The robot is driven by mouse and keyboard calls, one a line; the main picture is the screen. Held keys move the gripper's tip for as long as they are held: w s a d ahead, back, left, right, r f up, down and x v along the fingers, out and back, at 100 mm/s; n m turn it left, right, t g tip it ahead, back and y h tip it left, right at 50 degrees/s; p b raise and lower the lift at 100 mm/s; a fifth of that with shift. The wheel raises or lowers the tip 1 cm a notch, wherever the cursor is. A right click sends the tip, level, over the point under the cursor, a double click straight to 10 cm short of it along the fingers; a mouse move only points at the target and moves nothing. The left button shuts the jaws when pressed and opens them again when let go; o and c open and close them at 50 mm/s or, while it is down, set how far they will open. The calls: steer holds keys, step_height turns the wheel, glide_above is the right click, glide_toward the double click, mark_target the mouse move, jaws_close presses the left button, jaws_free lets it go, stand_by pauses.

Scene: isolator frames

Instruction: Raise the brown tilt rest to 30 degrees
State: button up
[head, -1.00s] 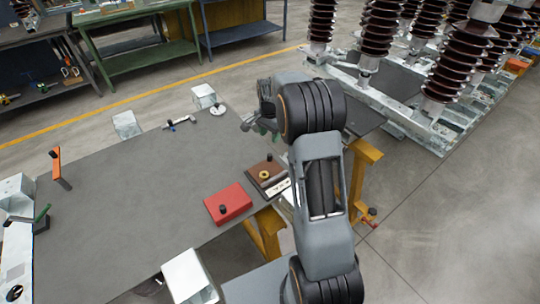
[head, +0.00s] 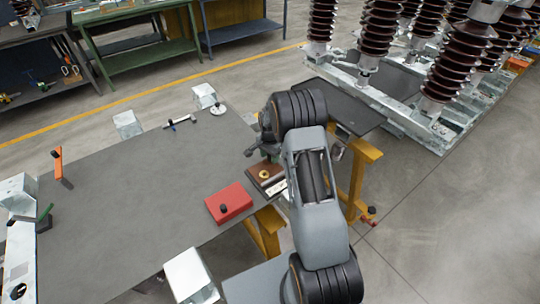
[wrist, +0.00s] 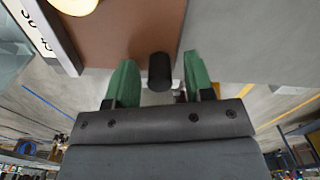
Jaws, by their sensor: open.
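The brown tilt rest (head: 256,169) lies at the right edge of the grey table, beside the red block, with a brass-yellow disc (head: 264,174) on it. In the wrist view its brown face (wrist: 130,30) fills the upper middle, and a black knob (wrist: 159,68) stands at its edge. A white scale strip with black figures (wrist: 32,28) runs along its side. My gripper (wrist: 157,75) is open, its green fingers on either side of the knob with gaps visible. In the head view my gripper (head: 270,153) hides the rest's far part. The rest's angle is hard to read.
A red block (head: 230,203) with a black knob stands close by on the left. Pale metal blocks, an orange-handled item (head: 59,165) and a green-handled one (head: 44,214) sit around the table's edges. The middle of the table (head: 140,190) is clear.

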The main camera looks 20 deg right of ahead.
steer(key=shift+c, duration=0.2)
jaws_close()
